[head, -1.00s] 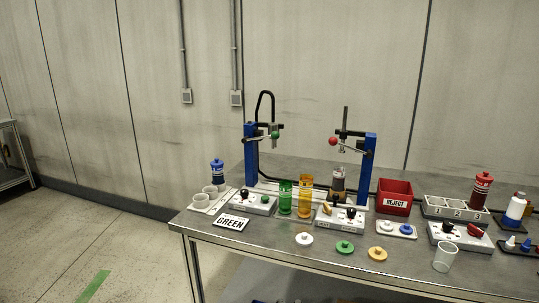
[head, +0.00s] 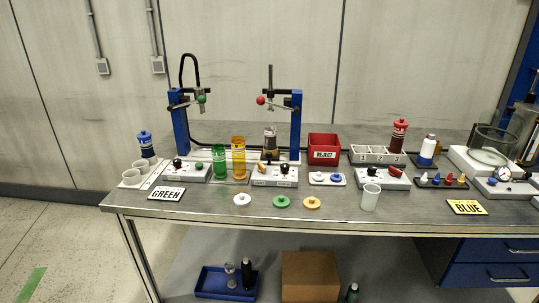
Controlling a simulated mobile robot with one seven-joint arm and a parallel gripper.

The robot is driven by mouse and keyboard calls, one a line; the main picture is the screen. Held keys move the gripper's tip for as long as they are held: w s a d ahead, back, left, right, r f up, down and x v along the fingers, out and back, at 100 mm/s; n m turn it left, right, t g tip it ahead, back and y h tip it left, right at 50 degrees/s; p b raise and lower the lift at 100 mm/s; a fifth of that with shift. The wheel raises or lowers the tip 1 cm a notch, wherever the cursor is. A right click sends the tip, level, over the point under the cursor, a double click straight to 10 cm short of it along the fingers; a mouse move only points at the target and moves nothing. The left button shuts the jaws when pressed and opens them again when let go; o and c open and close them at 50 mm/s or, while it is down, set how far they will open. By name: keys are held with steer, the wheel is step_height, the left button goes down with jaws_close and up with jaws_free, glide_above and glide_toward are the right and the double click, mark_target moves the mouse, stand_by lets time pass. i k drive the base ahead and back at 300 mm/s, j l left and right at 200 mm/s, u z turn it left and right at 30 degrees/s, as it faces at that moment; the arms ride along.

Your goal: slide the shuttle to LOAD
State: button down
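Two blue posts stand on the bench: a left station (head: 180,122) with a green-knobbed lever and a right station (head: 296,125) with a red-knobbed lever. A pale rail (head: 205,157) runs low between them. A dark and clear container (head: 270,142) stands at the right station, under its head. It seems to sit on the shuttle, but the shuttle itself is mostly hidden behind the front control box (head: 275,175). I cannot read a LOAD mark. My gripper is not in view.
Green (head: 219,162) and amber (head: 239,158) cylinders stand in front of the rail. A left control box (head: 187,172), a red REJECT bin (head: 324,149) and a clear cup (head: 370,197) are on the bench. White, green and yellow lids lie near the front edge.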

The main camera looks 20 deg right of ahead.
mark_target(270, 156)
steer(key=i+l+u, duration=0.1)
steer(key=l, duration=0.2)
steer(key=i+l+u, duration=0.25)
steer(key=l, duration=0.35)
steer(key=i+l+u, duration=0.1)
steer(key=l, duration=0.25)
steer(key=i, duration=0.05)
